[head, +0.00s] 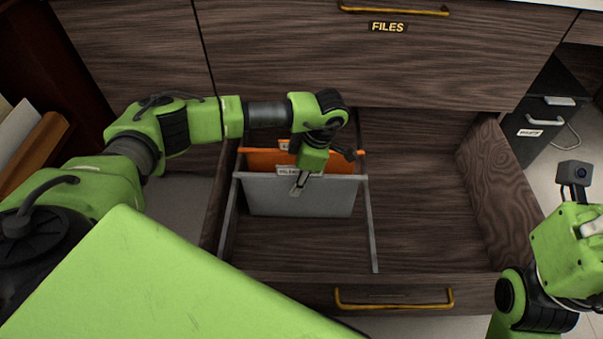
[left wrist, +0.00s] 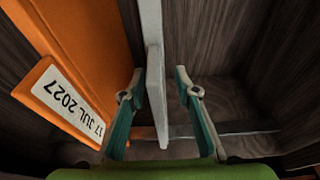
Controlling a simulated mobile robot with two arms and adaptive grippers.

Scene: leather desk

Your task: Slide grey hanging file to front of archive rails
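The grey hanging file (head: 270,197) hangs across the archive rails (head: 373,240) in the open drawer, just in front of an orange file (head: 258,160). Its label is partly covered by my left gripper. My left gripper (head: 301,183) is over the file's top edge. In the left wrist view its fingers (left wrist: 161,80) are open, one on each side of the grey file (left wrist: 154,75). A gap shows between the file and the right-hand finger; contact on the other side is unclear. My right arm shows at the right edge, its fingertips out of frame.
The orange file's label (left wrist: 72,103) reads 17 JUL 2027. The rails in front of the grey file are clear up to the drawer front (head: 300,290). A closed drawer marked FILES (head: 388,27) is above. The drawer's right part (head: 430,190) is empty.

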